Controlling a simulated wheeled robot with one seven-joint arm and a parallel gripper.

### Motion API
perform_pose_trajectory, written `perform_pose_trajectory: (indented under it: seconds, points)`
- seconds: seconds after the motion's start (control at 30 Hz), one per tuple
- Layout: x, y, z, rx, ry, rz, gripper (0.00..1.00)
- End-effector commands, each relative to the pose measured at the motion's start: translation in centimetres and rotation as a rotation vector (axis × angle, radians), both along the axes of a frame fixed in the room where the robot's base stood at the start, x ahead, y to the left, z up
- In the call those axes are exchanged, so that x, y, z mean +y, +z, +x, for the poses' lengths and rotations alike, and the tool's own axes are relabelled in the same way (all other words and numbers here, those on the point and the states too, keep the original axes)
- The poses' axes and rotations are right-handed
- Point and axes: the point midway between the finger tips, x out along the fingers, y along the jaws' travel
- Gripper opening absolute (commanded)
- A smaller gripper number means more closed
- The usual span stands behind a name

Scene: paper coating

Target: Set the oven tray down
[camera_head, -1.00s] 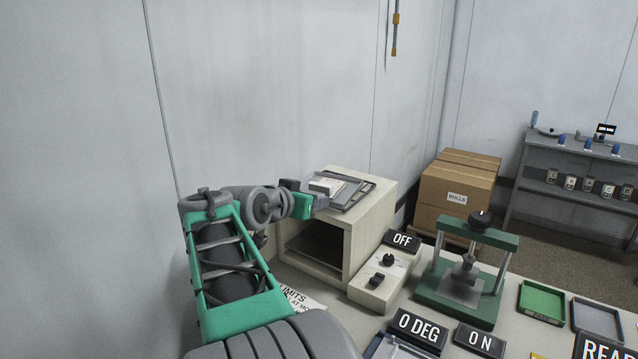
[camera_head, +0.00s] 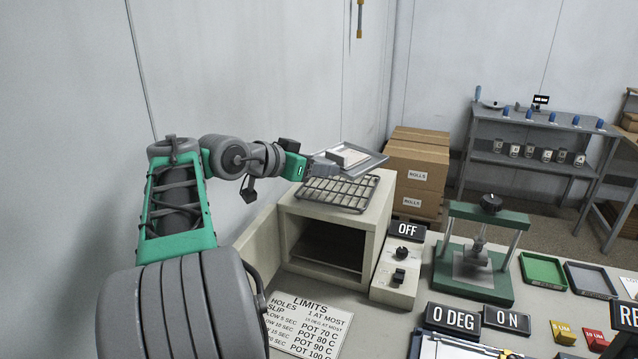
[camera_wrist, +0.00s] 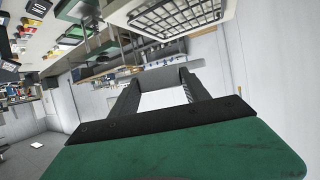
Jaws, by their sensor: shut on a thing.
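The grey oven tray (camera_head: 375,161) is held at its left edge by my gripper (camera_head: 325,166), a little above the wire rack (camera_head: 338,194) on top of the oven. A pale flat block or stack (camera_head: 348,156) lies on the tray. The oven (camera_head: 369,222) is a cream box with an open front and a dark inside. In the wrist view my gripper's two dark fingers (camera_wrist: 163,92) reach to the tray (camera_wrist: 172,77). The rack (camera_wrist: 175,17) shows at the top of that view. The exact grip contact is hard to see.
A control box with knobs (camera_head: 396,274) and an OFF sign (camera_head: 408,231) stand right of the oven. A green press (camera_head: 473,287) is farther right, near a green tray (camera_head: 543,271) and a grey tray (camera_head: 592,279). A limits sheet (camera_head: 308,316) lies in front. Cartons (camera_head: 415,175) stand behind.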

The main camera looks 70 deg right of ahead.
Motion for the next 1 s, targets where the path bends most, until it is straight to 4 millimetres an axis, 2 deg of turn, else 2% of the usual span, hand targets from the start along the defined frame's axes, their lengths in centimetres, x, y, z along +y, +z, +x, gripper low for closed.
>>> perform_pose_trajectory:
  seconds: [0.2,0.3,0.43,0.6,0.8,1.0]
  points:
    - [-5.2,-2.0,1.5,0.002,0.001,0.002,0.04]
    - [-7.0,-4.3,2.0,0.004,0.002,0.003,0.04]
    - [-8.9,-6.6,2.6,0.001,0.004,-0.001,0.04]
    - [-10.2,-8.5,3.0,0.000,0.005,0.000,0.04]
    - [-10.1,-11.2,3.0,0.000,0.006,-0.002,0.04]
    - [-10.1,-11.4,3.0,-0.002,0.005,-0.003,0.04]
